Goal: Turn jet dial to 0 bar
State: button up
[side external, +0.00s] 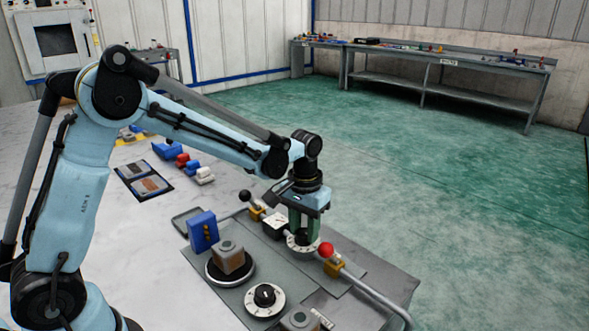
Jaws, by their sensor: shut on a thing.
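My gripper (304,232) points straight down over a dial with a white marked ring (291,243) on the grey panel. Its fingers are shut on this dial's knob, which they mostly hide. A second dial (265,297), with a black knob and a white scale ring, sits nearer the camera and is untouched. The labels and scale numbers are too small to read, so I cannot tell which one is the jet dial or what either is set to.
A red-ball lever (326,250) stands close right of my gripper, and a black-ball lever (245,196) stands to its left. A brown block (229,257) sits on a round plate, beside a blue block (203,231). A curved rail (375,296) runs along the panel's right side.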

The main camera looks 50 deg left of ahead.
aim_at(304, 232)
jog(key=o, duration=1)
jog(key=shift+o, duration=0.2)
jog(key=shift+r, duration=0.15)
notch_tip(304, 232, up, 12)
jog(key=s+a+f+m+t, duration=0.1)
jog(key=s+t, duration=0.6)
jog(key=s, duration=0.7)
jog(key=shift+s+a+f+m, duration=0.3)
jog(key=shift+f+m, duration=0.2)
jog(key=shift+f, duration=0.45)
